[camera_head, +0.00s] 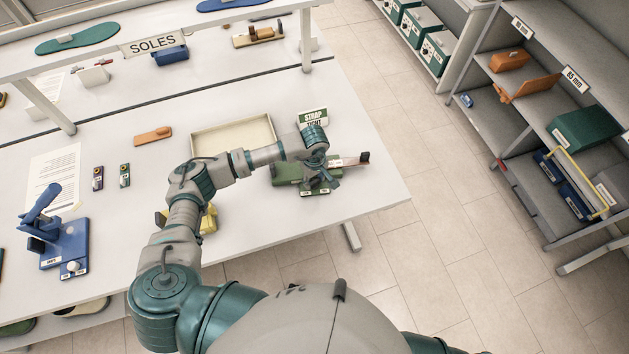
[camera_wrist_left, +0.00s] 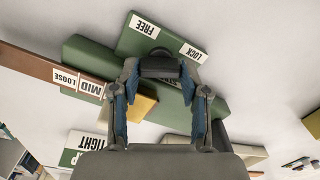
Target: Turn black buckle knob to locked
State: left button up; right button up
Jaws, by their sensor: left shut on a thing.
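A green fixture (camera_head: 284,174) stands at the right end of the table. My left gripper (camera_head: 318,182) is over it, reaching down. In the left wrist view the gripper (camera_wrist_left: 160,75) has its fingers on both sides of the black knob (camera_wrist_left: 159,53) and is shut on it. The knob is partly hidden by the gripper. A green plate (camera_wrist_left: 133,38) beside it bears FREE (camera_wrist_left: 145,24) and LOCK (camera_wrist_left: 193,52) labels. I cannot tell which label the knob points to. A brown strip (camera_wrist_left: 40,68) shows LOOSE and MID labels. My right gripper is not in view.
A STRAP TIGHT sign (camera_head: 313,117) stands behind the fixture. A cream tray (camera_head: 232,138) is to its left. A blue fixture (camera_head: 66,243) stands at the left, and a shelf rack (camera_head: 520,80) across the floor at the right.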

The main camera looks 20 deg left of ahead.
pick_arm(q)
jog(key=shift+n+b, duration=0.6)
jog(key=shift+n, duration=0.4)
jog(key=o, duration=1.2)
jog(key=shift+c, duration=0.2)
notch_tip(320, 180, up, 12)
jog(key=shift+w, duration=0.1)
